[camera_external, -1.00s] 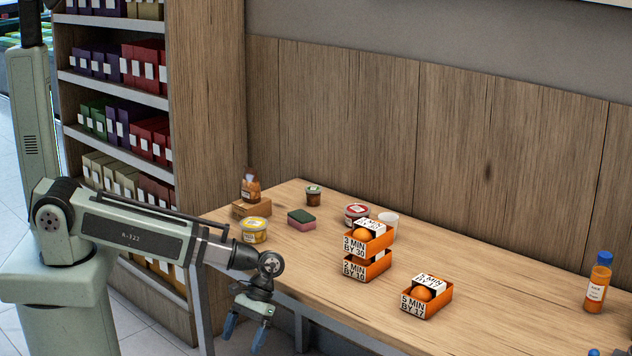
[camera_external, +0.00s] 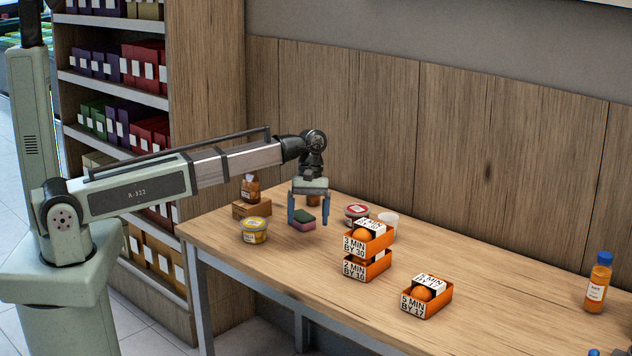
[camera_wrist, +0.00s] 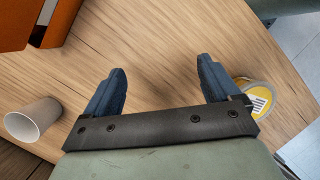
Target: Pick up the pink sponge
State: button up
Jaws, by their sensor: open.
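The left finger overlaps the sponge's left edge. I cannot tell the exact height or depth between fingers and sponge. In the wrist view, the blue fingers of my gripper (camera_wrist: 162,66) are wide apart with only bare table showing between them. The sponge does not show there.
A yellow tub (camera_external: 254,231) stands left of the sponge. A red-lidded tub (camera_external: 356,213) and a white cup (camera_external: 388,222) stand right of it. Stacked orange boxes (camera_external: 377,267) are nearer the front. A cardboard box (camera_external: 251,209) sits at the back left.

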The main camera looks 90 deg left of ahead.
aim_at(302, 215)
jog(key=s+a+r+n+y, duration=0.1)
jog(key=a+r+n+y, duration=0.15)
jog(key=a, duration=0.55)
jog(key=s+a+r+n+y, duration=0.1)
jog(key=a+r+n, duration=0.2)
jog(key=a, duration=0.5)
jog(key=shift+t, duration=0.4)
jog(key=shift+w+a+f, duration=0.1)
jog(key=shift+w+f, duration=0.05)
jog(key=shift+f, duration=3.25)
jog(key=shift+w+f, duration=0.1)
jog(key=shift+f, duration=3.3)
jog(key=shift+c, duration=0.3)
jog(key=c, duration=1)
jog(key=shift+o, duration=0.2)
jog(key=shift+r, duration=0.2)
